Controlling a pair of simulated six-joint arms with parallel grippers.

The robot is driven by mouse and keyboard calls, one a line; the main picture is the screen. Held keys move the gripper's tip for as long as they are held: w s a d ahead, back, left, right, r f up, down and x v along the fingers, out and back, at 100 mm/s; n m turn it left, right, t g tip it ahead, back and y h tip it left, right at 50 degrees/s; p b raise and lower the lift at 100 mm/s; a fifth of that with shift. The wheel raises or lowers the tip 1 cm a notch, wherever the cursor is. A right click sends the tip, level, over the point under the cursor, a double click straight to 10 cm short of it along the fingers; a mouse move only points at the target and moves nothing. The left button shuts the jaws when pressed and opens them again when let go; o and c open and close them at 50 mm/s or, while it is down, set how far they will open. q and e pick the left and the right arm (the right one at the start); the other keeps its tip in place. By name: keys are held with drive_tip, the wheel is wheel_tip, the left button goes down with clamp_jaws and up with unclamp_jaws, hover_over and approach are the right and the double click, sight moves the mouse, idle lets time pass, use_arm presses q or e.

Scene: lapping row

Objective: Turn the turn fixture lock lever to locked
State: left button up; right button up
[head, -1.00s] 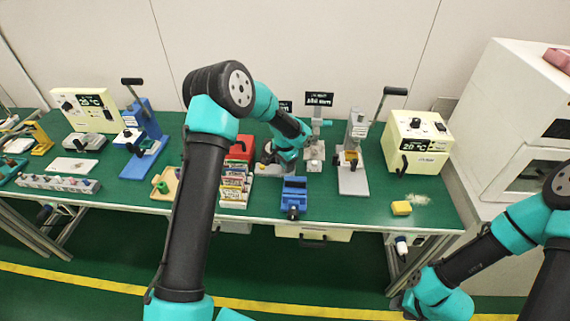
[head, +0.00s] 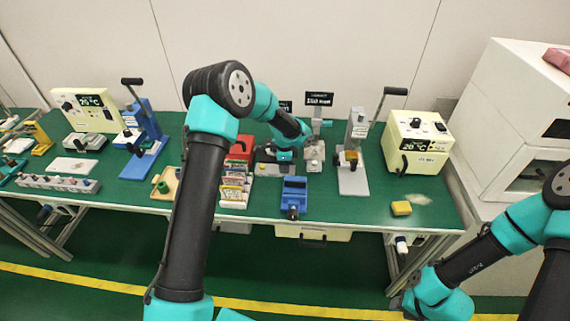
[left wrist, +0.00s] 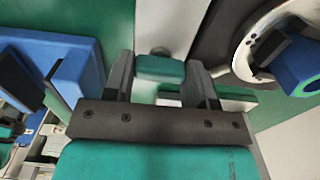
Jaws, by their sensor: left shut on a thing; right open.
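My left gripper (head: 281,157) is low over the bench, behind the blue vise, at a dark grey fixture (head: 267,168) that the arm partly hides. In the left wrist view its two fingers (left wrist: 163,72) are shut on a green block-like piece (left wrist: 160,68), which seems to be the lock lever's handle. A round grey knob shows just beyond that piece. The lever's angle and any lock marking cannot be made out. My right gripper (head: 402,302) is open, low in front of the bench at the right, small and partly hidden by its arm.
The blue vise (head: 293,196) stands close in front of my left gripper. A red rack of boxes (head: 236,180) is to the left, a gauge stand (head: 315,155) to the right. A lever press (head: 353,175) and a cream control box (head: 418,143) stand further right.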

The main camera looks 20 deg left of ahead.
idle(0.4)
use_arm(q)
drive_tip(key=o, duration=0.9)
drive_tip(key=shift+o, duration=0.2)
drive_tip(key=shift+r, duration=0.1)
drive_tip(key=shift+w+r, duration=0.15)
drive_tip(key=shift+r, duration=0.4)
drive_tip(key=shift+s+r, duration=0.2)
drive_tip(key=shift+r, duration=3.2)
drive_tip(key=shift+d, duration=0.1)
